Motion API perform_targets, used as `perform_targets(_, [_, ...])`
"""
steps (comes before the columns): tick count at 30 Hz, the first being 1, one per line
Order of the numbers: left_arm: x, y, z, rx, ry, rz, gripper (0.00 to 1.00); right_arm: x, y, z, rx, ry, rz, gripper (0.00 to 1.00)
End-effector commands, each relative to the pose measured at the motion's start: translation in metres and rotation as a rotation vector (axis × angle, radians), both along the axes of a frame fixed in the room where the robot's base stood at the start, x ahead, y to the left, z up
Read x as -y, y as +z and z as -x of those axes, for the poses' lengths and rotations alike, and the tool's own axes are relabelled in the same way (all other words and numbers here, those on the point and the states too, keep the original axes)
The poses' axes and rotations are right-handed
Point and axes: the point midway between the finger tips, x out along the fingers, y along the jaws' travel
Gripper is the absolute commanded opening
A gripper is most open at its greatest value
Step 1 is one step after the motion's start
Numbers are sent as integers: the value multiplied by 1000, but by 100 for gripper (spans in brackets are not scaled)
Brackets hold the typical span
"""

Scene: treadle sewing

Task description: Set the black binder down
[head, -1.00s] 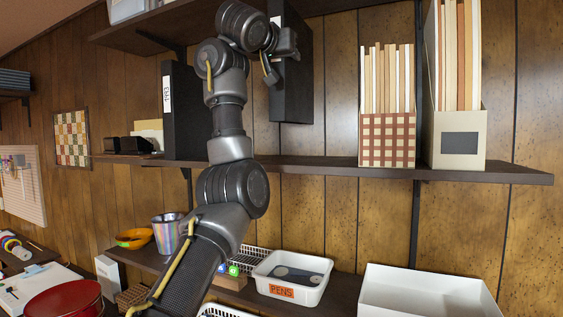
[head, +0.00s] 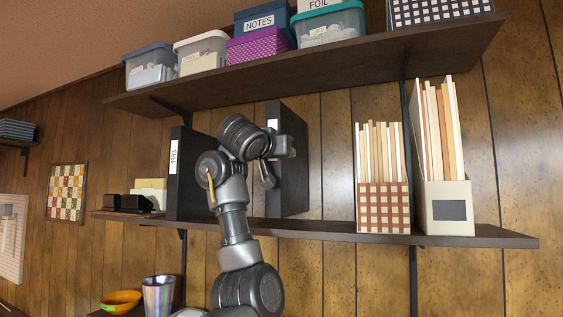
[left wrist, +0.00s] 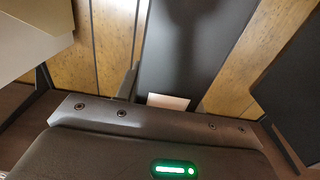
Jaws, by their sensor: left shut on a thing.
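The black binder (head: 292,170) stands upright at the shelf, its spine with a pale label facing me. My left gripper (head: 268,172) is shut on its front side. The binder's lower edge is level with the top of the middle shelf (head: 330,229); I cannot tell whether it touches. In the left wrist view the held binder (left wrist: 195,50) fills the upper middle, with a white label low on it. My arm hides part of the shelf. My right gripper is not in view.
Another black binder (head: 187,175) labelled 1993 stands to the left, beside small dark boxes (head: 135,203). A checkered file box (head: 383,208) and a cream file box (head: 447,207) stand to the right. Shelf between the held binder and checkered box is free. Lidded bins fill the upper shelf (head: 330,68).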

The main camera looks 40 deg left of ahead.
Motion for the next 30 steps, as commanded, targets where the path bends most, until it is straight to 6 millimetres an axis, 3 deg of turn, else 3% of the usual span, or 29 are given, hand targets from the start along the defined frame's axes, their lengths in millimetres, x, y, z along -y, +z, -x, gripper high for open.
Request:
perform_targets(3, [2, -14, -1, 2, -5, -1, 0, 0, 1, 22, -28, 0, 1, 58])
perform_targets(6, [2, -19, -1, 2, -4, -2, 0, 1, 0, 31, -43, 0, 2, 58])
perform_targets(16, [1, -22, -1, 2, -3, -2, 0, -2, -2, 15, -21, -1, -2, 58])
perform_targets(17, [1, -23, -1, -3, -2, -1, 40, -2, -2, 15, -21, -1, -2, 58])
perform_targets(21, [1, -22, -1, -2, -2, 0, 59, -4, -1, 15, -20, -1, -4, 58])
perform_targets(30, [1, -20, -1, -1, -2, -1, 60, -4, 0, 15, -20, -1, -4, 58])
